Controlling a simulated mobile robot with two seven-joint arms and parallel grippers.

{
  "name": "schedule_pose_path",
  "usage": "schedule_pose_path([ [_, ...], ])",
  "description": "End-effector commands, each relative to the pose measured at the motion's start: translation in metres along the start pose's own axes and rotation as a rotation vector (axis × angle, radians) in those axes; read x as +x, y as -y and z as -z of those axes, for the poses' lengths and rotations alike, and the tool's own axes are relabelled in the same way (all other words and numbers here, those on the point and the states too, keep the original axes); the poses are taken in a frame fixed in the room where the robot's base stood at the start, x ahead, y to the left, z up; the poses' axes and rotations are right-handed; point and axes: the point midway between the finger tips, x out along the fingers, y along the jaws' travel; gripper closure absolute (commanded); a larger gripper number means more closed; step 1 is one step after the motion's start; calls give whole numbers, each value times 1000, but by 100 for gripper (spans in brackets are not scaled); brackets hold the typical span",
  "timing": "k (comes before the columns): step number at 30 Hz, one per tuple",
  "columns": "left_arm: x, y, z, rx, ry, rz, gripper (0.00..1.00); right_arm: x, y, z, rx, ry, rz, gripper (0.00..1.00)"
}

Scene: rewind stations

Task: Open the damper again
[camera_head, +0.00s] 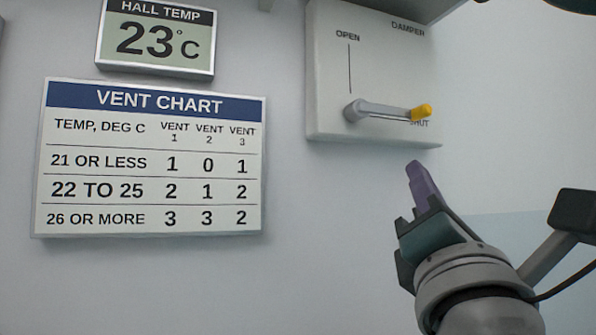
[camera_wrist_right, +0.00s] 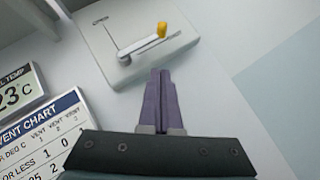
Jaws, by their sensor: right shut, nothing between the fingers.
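The damper panel (camera_head: 375,75) is a pale box on the wall, marked OPEN at the top and SHUT at the lower right. Its grey lever (camera_head: 385,109) lies about level and points right, with its yellow tip (camera_head: 421,112) beside the SHUT label. My right gripper (camera_head: 414,168) is shut and empty, just below the panel and apart from the lever. In the right wrist view its purple fingers (camera_wrist_right: 162,85) are together, and the lever (camera_wrist_right: 140,45) with the yellow tip (camera_wrist_right: 162,29) shows beyond them. My left gripper is not in view.
A display (camera_head: 157,38) on the wall reads hall temp 23°C. Below it hangs a vent chart (camera_head: 150,160) with rows for temperature and columns for vents 1, 2 and 3. The wall around the panel's lower side is bare.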

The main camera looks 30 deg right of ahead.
Motion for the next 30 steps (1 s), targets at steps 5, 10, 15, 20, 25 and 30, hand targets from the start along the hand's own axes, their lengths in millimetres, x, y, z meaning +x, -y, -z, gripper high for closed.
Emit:
schedule_pose_path([
  [5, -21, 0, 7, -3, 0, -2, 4, 44, -4, -4, -1, 3, -2, 100],
  [10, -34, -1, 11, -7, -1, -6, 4, 77, -3, -5, -1, 2, 0, 100],
  [15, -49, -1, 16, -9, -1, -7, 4, 92, -3, -23, 0, 1, 0, 100],
  [20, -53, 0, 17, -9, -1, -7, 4, 97, -1, -29, 1, 0, 0, 100],
  [25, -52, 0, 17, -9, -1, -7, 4, 97, 0, -29, 1, 0, 1, 100],
  [30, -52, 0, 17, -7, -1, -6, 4, 97, 0, -29, 1, 0, 1, 100],
])
